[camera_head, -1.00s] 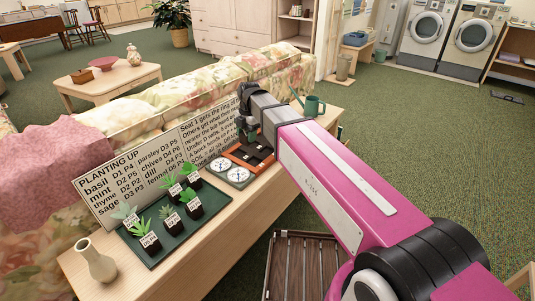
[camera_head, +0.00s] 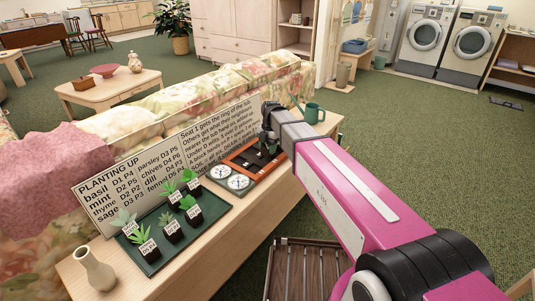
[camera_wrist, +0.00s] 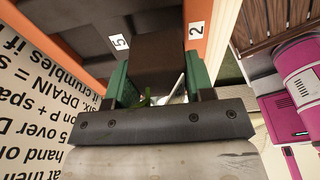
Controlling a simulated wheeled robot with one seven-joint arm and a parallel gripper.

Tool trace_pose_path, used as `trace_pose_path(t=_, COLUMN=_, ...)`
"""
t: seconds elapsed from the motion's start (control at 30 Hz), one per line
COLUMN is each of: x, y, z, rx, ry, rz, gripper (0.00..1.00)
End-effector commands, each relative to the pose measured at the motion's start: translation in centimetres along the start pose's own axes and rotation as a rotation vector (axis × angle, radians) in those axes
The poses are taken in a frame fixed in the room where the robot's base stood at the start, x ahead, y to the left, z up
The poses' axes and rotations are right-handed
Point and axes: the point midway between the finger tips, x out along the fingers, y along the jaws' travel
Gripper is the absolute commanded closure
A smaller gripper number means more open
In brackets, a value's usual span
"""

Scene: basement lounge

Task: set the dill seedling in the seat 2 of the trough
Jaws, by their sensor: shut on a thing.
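The trough (camera_head: 238,163) is an orange frame with dark seats, at the far end of the wooden table. In the wrist view its orange rim (camera_wrist: 206,55) carries a white label 2, and a label 5 lies to the left. My gripper (camera_wrist: 157,85) is shut on the dill seedling, whose dark block (camera_wrist: 158,52) sits between the green fingers. A bit of green leaf and a pale tag show between the fingers. The block is at the seat by label 2; I cannot tell how deep it is. In the head view my gripper (camera_head: 269,140) is over the trough and hides the seedling.
A dark green tray (camera_head: 150,262) holds several tagged seedlings. Two round dials (camera_head: 238,182) lie between tray and trough. A lettered sign (camera_head: 140,185) stands along the back edge. A green watering can (camera_head: 314,112) is beyond the trough, and a vase (camera_head: 97,270) is at the near end.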

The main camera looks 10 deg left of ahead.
Motion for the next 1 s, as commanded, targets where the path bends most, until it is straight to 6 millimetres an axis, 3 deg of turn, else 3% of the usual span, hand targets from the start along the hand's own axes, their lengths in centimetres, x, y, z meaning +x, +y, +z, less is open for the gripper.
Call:
trace_pose_path(t=0.2, x=2.8, y=0.0, z=0.4, rx=0.000, ry=0.001, rz=-0.001, gripper=0.76)
trace_pose_path(t=0.6, x=3.3, y=0.0, z=0.5, rx=0.001, ry=0.001, rz=-0.001, gripper=0.76)
trace_pose_path(t=0.63, x=3.3, y=0.0, z=0.5, rx=0.000, ry=0.001, rz=-0.001, gripper=0.45)
trace_pose_path(t=0.7, x=3.2, y=0.0, z=0.5, rx=0.001, ry=0.001, rz=-0.001, gripper=0.26)
trace_pose_path(t=1.0, x=3.0, y=-0.1, z=0.4, rx=0.001, ry=0.000, rz=-0.001, gripper=0.26)
